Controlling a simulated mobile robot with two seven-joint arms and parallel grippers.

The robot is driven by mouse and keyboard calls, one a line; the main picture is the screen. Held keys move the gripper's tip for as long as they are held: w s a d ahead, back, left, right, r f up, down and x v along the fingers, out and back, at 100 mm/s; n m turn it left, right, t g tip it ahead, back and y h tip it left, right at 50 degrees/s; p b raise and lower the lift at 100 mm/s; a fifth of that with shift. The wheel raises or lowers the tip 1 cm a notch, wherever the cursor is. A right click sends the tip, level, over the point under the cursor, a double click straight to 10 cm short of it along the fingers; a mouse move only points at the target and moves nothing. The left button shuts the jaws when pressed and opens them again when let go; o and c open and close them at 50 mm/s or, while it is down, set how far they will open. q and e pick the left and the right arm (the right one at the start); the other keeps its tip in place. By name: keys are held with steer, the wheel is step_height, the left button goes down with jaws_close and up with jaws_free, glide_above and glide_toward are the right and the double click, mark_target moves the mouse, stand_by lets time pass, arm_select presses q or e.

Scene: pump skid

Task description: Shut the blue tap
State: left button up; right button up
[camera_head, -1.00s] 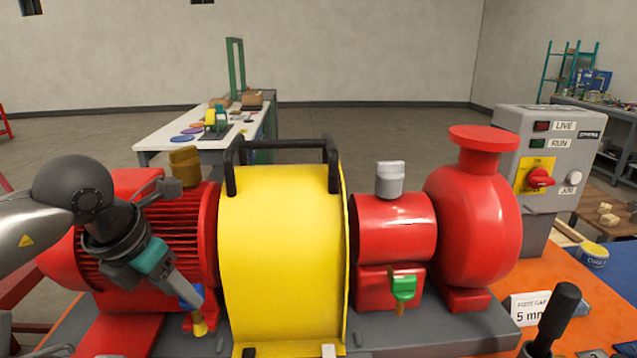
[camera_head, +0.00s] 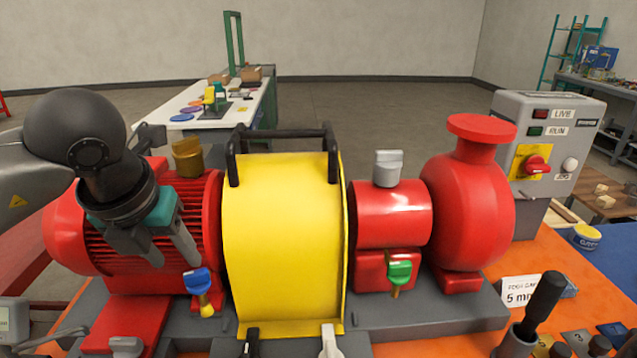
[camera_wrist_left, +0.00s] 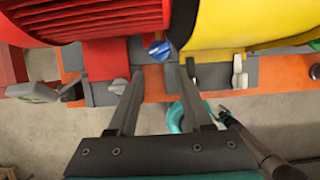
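The blue tap (camera_head: 197,282) sits on a brass stem low at the front of the red ribbed motor (camera_head: 150,225), left of the yellow guard (camera_head: 285,245). A pale mark shows on its blue handle. My left gripper (camera_head: 178,254) is above and slightly left of the tap, clear of it. In the left wrist view the gripper's two fingers (camera_wrist_left: 160,72) are apart with nothing between them, and the blue tap (camera_wrist_left: 158,49) shows just beyond the fingertips. I cannot tell whether the tap is shut. My right gripper is not in view.
A green tap (camera_head: 400,272) sits under the red bearing housing (camera_head: 392,215). The guard's black handles (camera_head: 280,145) rise beside my left arm. A brass cap (camera_head: 187,157) stands on the motor. A grey control box (camera_head: 545,140) and an upright black handle (camera_head: 545,300) are at right.

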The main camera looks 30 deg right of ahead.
arm_select(q)
steer(key=v, duration=0.7)
steer(key=s+d+f+m+g+h, duration=0.2)
steer(key=s+d+g+h, duration=0.2)
steer(key=s+d+h, duration=0.4)
steer(key=s+d+r+g+h, duration=0.4)
steer(key=s+d+r+h, duration=0.1)
steer(key=r, duration=0.3)
steer(key=shift+d+r+g+h, duration=0.35)
steer(key=shift+d+g+h, duration=0.05)
steer(key=shift+d+h, duration=0.3)
steer(key=shift+s, duration=0.1)
steer(key=shift+c, duration=0.2)
